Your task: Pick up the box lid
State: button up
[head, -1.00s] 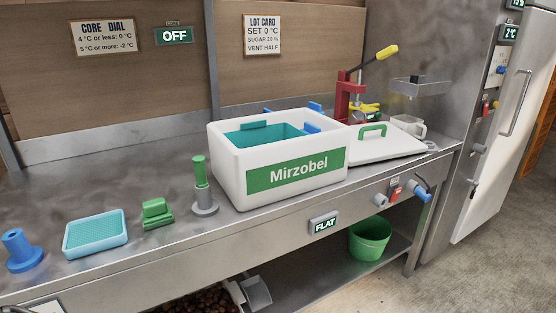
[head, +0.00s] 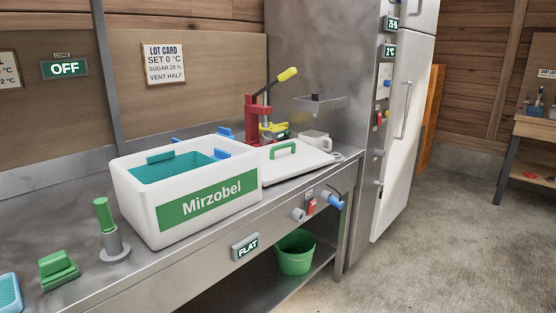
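The box lid (head: 305,163) is a flat white slab with a green arched handle (head: 283,150). It lies on the steel bench just right of the white box (head: 138,207) with the green "Mirzobel" label. The box is open at the top and shows a teal inside with blue parts at its rim. The lid's left edge is close to the box; whether they touch I cannot tell. My gripper is not in view.
A red press (head: 252,122) with a yellow-tipped lever and a pale jug (head: 314,140) stand behind the lid. A green bucket (head: 295,254) sits on the lower shelf. A tall steel cabinet (head: 320,60) bounds the right; the floor there is clear.

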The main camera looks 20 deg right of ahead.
aim_at(283, 161)
jog(key=i+l+z, duration=0.65)
jog(key=z, duration=0.2)
jog(key=i+l+z, duration=0.1)
jog(key=i+z, duration=0.3)
jog(key=i, duration=0.1)
